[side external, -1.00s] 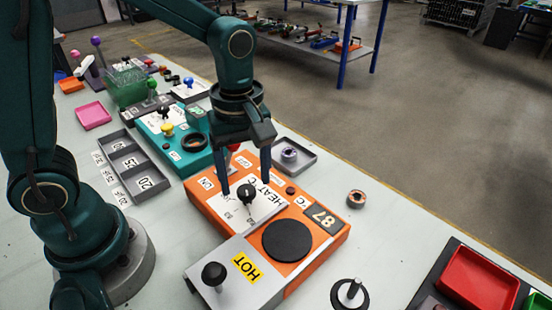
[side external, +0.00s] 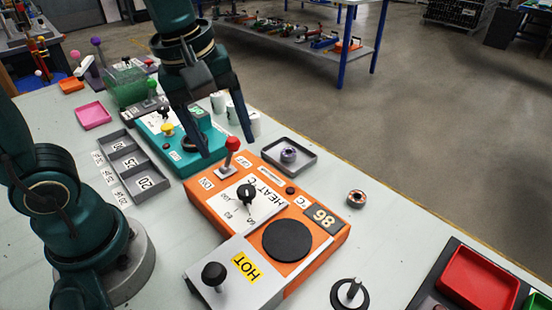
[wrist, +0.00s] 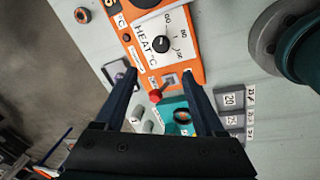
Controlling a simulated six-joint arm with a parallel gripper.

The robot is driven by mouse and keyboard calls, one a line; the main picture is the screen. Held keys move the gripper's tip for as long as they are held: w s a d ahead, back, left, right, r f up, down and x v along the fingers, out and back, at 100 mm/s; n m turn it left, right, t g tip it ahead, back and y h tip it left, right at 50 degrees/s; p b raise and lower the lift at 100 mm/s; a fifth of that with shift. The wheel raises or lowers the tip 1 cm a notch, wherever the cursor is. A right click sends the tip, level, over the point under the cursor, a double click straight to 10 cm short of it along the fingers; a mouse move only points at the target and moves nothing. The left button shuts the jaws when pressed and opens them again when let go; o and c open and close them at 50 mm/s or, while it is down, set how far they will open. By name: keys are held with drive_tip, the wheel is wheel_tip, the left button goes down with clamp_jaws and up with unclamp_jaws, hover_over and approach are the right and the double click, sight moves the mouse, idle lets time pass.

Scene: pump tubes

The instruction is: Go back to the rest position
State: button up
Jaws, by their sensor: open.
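My gripper (side external: 226,145) is open and empty, raised above the bench between the teal pump box and the orange heater box. In the wrist view its two fingers (wrist: 160,90) are spread wide with nothing between them. The orange heater box (side external: 222,214) has a black heat knob (side external: 246,192), a red-topped lever (side external: 230,152), a round black plate (side external: 287,240) and a display reading 86. The knob also shows in the wrist view (wrist: 160,43). The gripper is clear of the knob.
The teal box (side external: 186,160) and a grey tray with compartments (side external: 128,152) lie left of the heater box. White cylinders (side external: 254,123) stand behind the gripper. A small grey tray (side external: 310,160), a copper ring (side external: 356,198) and a red bin (side external: 480,280) lie to the right.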

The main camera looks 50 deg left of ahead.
drive_tip(key=s+a+m+t, duration=0.1)
drive_tip(key=s+m+t, duration=0.2)
drive_tip(key=m, duration=0.9)
drive_tip(key=s, duration=0.3)
drive_tip(key=shift+a+f+m, duration=0.15)
drive_tip(key=shift+a+m, duration=0.15)
